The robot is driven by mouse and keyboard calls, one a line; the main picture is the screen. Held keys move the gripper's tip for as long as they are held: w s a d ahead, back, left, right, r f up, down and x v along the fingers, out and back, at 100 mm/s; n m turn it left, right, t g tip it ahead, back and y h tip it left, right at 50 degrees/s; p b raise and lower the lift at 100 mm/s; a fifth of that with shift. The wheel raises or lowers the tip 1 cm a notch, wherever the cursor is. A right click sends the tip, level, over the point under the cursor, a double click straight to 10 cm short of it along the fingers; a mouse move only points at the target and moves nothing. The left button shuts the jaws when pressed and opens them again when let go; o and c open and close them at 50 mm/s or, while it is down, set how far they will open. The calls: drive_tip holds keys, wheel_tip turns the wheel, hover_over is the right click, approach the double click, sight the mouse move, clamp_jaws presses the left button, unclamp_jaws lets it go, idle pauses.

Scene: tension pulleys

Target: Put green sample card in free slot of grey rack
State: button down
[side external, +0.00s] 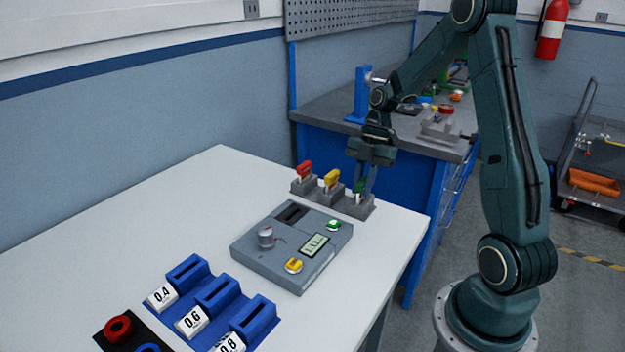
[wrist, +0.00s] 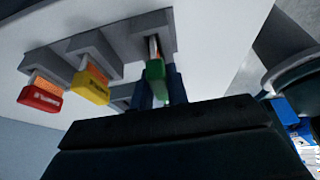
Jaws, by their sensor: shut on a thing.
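The green sample card (wrist: 155,78) has a green top and a pale lower part. It stands at the right-hand holder of the grey rack (side external: 359,207), and its lower end reaches into the slot in the wrist view; how deep it sits is unclear. My gripper (side external: 364,186) points down over this holder, and in the wrist view its dark blue fingers (wrist: 161,88) are shut on the card's green top. A red card (side external: 304,169) and a yellow card (side external: 331,179) stand in the other two holders. The fingers partly hide the green card in the side view.
A grey device (side external: 262,262) with a dark slot, a small display, and green and yellow buttons lies in front of the rack. Blue slotted blocks (side external: 218,295) labelled 0.4, 0.6 and 0.8 stand nearer. The white table (side external: 150,220) is clear at the left.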

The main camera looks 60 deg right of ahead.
drive_tip(key=shift+f, duration=0.4)
drive_tip(key=c, duration=1)
unclamp_jaws()
drive_tip(key=shift+o, duration=0.2)
drive_tip(key=shift+r, duration=3.95)
drive_tip(key=shift+r, duration=0.1)
